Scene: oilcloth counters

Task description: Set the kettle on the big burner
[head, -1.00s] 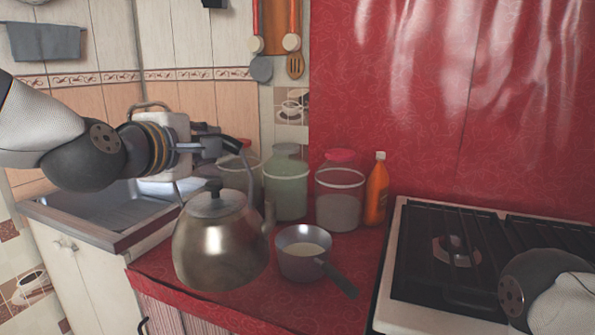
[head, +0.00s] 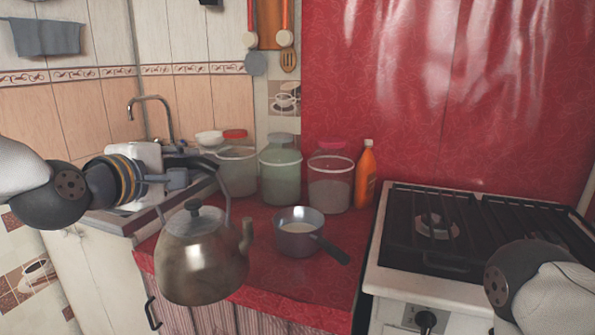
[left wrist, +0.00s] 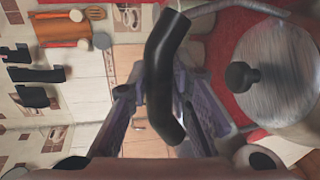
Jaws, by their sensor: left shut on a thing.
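The metal kettle (head: 203,265), with a dark lid knob and a spout toward the right, hangs from my left gripper (head: 205,167) in the head view. That gripper is shut on the kettle's handle; the dark grip (left wrist: 166,70) lies between the fingers in the left wrist view, with the lid (left wrist: 275,75) at the right. The kettle looks upright and overlaps the counter's front edge. The white stove (head: 415,285) is at the right, with a burner (head: 437,227) showing; its full burner layout is partly hidden. My right arm covers the stove's front right; its gripper is out of view.
A saucepan (head: 297,240) stands on the red counter (head: 290,290) between kettle and stove. Behind it are several jars, including a green one (head: 281,175), and an orange bottle (head: 366,175). A sink with a tap (head: 160,115) is at the left.

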